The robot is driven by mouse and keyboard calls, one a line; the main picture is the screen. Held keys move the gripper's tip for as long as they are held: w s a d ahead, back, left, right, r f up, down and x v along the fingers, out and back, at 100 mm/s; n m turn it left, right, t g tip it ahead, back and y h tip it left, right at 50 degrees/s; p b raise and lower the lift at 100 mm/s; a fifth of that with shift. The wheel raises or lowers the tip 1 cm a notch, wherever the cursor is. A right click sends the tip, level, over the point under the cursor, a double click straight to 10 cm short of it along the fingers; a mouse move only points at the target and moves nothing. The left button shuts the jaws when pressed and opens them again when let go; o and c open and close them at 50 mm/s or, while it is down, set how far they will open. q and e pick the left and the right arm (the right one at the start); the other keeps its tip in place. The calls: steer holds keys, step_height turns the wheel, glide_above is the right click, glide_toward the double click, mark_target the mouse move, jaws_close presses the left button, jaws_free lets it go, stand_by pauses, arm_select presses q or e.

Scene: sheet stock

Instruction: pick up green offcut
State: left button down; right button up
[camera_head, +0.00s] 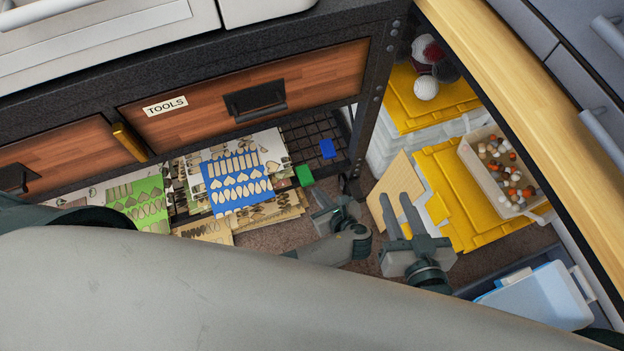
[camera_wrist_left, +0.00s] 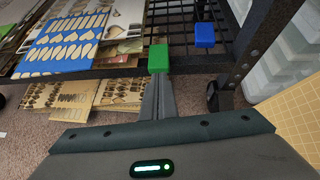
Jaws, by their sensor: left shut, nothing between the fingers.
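The green offcut (camera_head: 304,175) is a small green block at the front edge of the black wire shelf (camera_head: 312,133), right of the stacked sheets. In the left wrist view the green offcut (camera_wrist_left: 158,58) shows straight beyond my fingertips. My left gripper (camera_head: 317,194) is just in front of the offcut, shut and empty. Its fingers also show together in the left wrist view (camera_wrist_left: 157,82); whether the tips touch the block I cannot tell. My right gripper (camera_head: 395,198) is open and empty, further right, before a tan perforated board (camera_head: 394,186).
A blue block (camera_head: 327,148) lies behind and right of the green one. Cut-out sheets, including a blue sheet (camera_head: 237,190) and a green sheet (camera_head: 139,203), fill the left. A black post (camera_head: 372,95) and yellow-lidded boxes (camera_head: 450,185) stand right. Drawers (camera_head: 245,95) overhang the shelf.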

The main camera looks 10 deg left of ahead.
arm_select(q)
steer(key=shift+s+d, duration=0.8)
steer(key=shift+s, duration=0.15)
steer(key=c, duration=2.5)
jaws_free()
